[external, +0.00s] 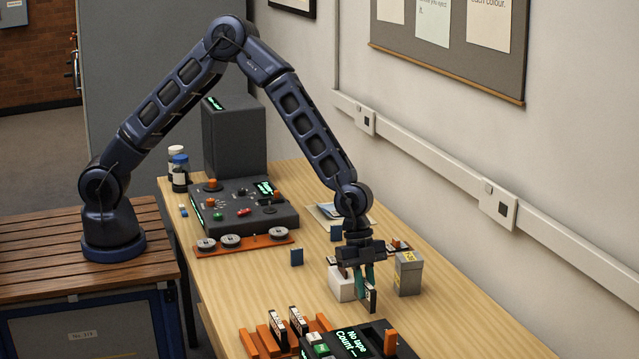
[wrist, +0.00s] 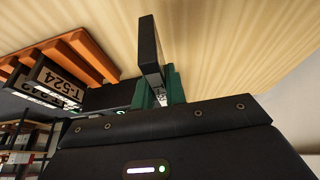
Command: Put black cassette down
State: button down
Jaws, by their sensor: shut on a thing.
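My gripper (external: 362,281), with teal fingers, is shut on a black cassette (external: 371,298) and points down over the wooden table. The cassette is upright, narrow edge on, and reaches below the fingertips; I cannot tell whether it touches the table. In the wrist view the black cassette (wrist: 150,44) sticks out beyond the green fingers (wrist: 165,88), and part of its label is hidden by them.
A white box (external: 341,286) and a grey box with a yellow label (external: 409,275) stand close beside my gripper. In front are an orange rack (external: 262,342) with cassettes and a deck (external: 372,340) reading "No tape". The table at right front is clear.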

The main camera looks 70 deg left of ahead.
aim_at(365, 302)
jog(key=shift+f, duration=2.2)
jog(key=shift+f, duration=0.1)
jog(key=c, duration=1.4)
grip_release()
jog(key=shift+c, duration=0.2)
jog(key=v, duration=1.2)
jog(key=s+a+r+n+t+y, duration=0.2)
jog(key=s+a+r+n, duration=0.2)
jog(key=a+r, duration=0.8)
jog(key=s+a+r+n+t+y, duration=0.1)
jog(key=s+a+r+n, duration=0.5)
jog(key=a, duration=1)
jog(key=s+a+r+n, duration=0.4)
jog(key=s+a, duration=0.5)
jog(key=s, duration=0.2)
jog(key=s+a+r+n+t+y, duration=0.1)
jog(key=s+a+r+n, duration=0.3)
jog(key=s+a, duration=0.6)
jog(key=shift+s+a+t, duration=0.15)
jog(key=shift+s+t, duration=0.15)
jog(key=shift+s, duration=0.25)
